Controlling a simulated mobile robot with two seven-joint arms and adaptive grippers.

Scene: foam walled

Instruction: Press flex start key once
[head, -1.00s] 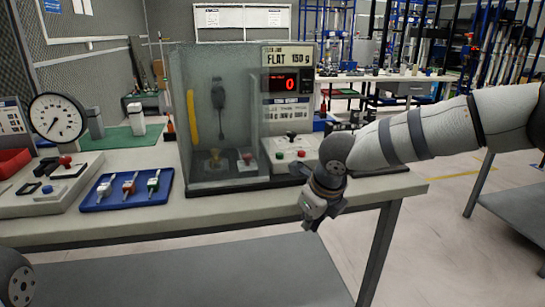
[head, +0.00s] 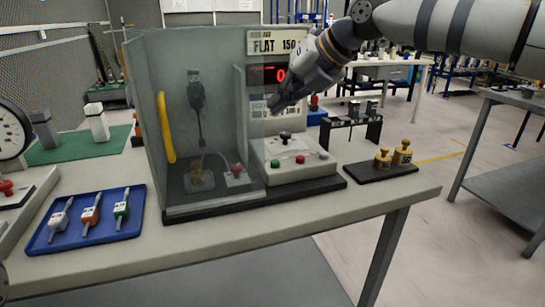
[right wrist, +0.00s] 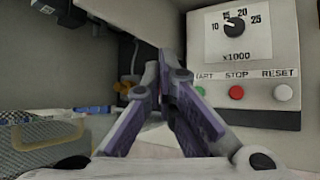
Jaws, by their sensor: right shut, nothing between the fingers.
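The control box (head: 300,178) stands at the right of the clear-walled test rig, with a dark knob on top and a row of buttons. The green button (head: 275,163) is at the left of the row. In the right wrist view the green button (right wrist: 208,92) sits under a partly hidden label ending in "TART", beside the red STOP button (right wrist: 236,92) and the white RESET button (right wrist: 283,92). My right gripper (head: 274,107) is shut and empty, above and apart from the box. In the right wrist view its fingers (right wrist: 165,60) are left of the buttons. My left gripper is out of view.
The clear-walled enclosure (head: 158,150) is directly left of the box, holding a red button inside. A sign reading FLAT 150 (head: 272,44) and a red display stand behind. Brass weights (head: 402,153) sit at the right. A blue tray (head: 48,235) lies at the left.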

